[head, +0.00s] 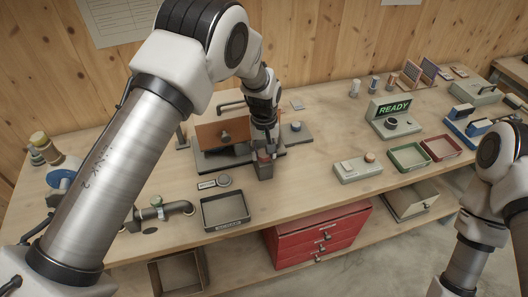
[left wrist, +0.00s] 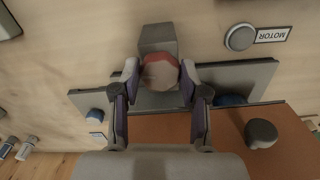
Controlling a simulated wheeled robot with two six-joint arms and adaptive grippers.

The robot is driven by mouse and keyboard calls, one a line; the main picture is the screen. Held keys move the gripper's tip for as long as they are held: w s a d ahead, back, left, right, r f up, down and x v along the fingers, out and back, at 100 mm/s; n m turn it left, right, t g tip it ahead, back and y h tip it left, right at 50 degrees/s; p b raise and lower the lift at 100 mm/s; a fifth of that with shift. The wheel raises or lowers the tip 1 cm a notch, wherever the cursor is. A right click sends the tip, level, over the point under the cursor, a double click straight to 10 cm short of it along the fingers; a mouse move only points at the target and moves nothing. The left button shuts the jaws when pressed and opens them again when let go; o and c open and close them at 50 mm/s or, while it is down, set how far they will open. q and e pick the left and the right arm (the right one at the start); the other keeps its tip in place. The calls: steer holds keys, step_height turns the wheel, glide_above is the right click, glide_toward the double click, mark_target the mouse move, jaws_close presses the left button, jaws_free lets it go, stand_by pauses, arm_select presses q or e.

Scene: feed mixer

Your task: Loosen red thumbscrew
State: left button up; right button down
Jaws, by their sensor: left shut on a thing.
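The red thumbscrew (head: 264,156) sits on a small grey block (head: 265,172) at the front of the mixer's dark base plate. In the left wrist view the thumbscrew (left wrist: 160,73) shows a pale round face with a red rim, beside the grey block (left wrist: 157,40). My left gripper (head: 265,149) points down over it. In the left wrist view its two fingers (left wrist: 160,76) are shut on the thumbscrew from both sides. My right arm shows at the right edge of the head view, but its gripper cannot be seen.
A brown panel with a dark knob (head: 225,136) stands behind the gripper. A round grey button (head: 224,181) with a MOTOR label (left wrist: 272,35) lies to the left. An empty dark tray (head: 225,210) is at the front edge. A READY display (head: 392,107) stands right.

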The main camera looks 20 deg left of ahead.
mark_target(264, 152)
arm_select(q)
steer(key=shift+w+r, duration=0.1)
stand_by(0.4)
steer(key=o, duration=1.1)
steer(key=shift+o, duration=0.2)
steer(key=shift+w+a+f, duration=0.1)
steer(key=shift+w+f, duration=0.05)
steer(key=shift+f, duration=0.05)
step_height(264, 152, up, 12)
